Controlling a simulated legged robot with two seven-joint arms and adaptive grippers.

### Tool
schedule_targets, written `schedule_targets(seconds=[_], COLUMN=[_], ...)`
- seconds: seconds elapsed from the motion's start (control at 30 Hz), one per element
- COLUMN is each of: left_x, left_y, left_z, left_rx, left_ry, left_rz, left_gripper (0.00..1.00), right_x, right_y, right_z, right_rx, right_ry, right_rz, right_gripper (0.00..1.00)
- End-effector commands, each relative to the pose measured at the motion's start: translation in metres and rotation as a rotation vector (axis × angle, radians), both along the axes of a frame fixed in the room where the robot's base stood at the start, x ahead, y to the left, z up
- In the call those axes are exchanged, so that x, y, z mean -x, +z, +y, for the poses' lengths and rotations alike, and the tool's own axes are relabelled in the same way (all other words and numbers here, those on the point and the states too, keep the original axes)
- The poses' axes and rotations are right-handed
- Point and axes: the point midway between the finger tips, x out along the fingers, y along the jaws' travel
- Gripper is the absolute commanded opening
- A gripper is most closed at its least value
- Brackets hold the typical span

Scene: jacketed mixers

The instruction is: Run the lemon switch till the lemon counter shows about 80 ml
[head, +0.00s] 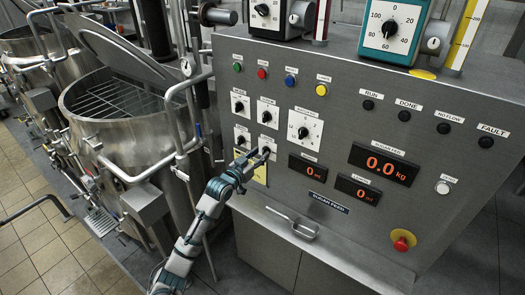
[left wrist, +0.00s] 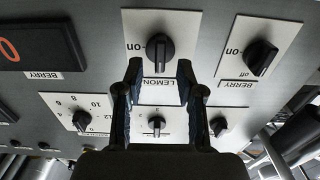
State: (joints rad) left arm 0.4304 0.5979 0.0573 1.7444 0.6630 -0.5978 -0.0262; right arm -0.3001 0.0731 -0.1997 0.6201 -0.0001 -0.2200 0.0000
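The lemon switch (left wrist: 160,52) is a black knob on a white plate labelled LEMON. In the left wrist view it stands upright, with "on" to its left. My left gripper (head: 258,157) is at the panel in front of this switch. The left wrist view shows its two fingers (left wrist: 161,80) apart, with the lower part of the knob near the gap between them. Contact cannot be told. The lemon counter (head: 358,189), the lower of two small orange displays, reads 0 ml. My right gripper is not in view.
The berry switch (left wrist: 260,57) is beside the lemon one. The berry counter (head: 308,168) reads 0, and the large display (head: 385,164) reads 0.0 kg. A red emergency button (head: 402,241) sits low right.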

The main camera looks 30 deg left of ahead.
Motion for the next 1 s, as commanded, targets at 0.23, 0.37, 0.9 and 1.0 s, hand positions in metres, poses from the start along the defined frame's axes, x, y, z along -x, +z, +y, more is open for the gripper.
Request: schedule_targets(seconds=[0.23, 0.37, 0.9, 1.0], left_x=[-0.023, -0.025, -0.025, -0.024], left_y=[-0.001, -0.001, -0.001, -0.001], left_z=[0.000, 0.000, 0.000, 0.000], left_rx=[0.002, 0.001, 0.000, -0.009], left_ry=[0.000, 0.000, 0.001, 0.001], left_rz=[0.000, 0.000, 0.000, -0.002], left_gripper=[0.38, 0.38, 0.00, 0.00], right_x=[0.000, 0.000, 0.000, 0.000], right_y=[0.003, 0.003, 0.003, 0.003], right_z=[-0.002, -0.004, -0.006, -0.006], right_rx=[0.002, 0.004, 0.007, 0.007], right_ry=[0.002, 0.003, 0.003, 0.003], right_rz=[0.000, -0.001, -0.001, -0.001], right_gripper=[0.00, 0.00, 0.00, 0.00])
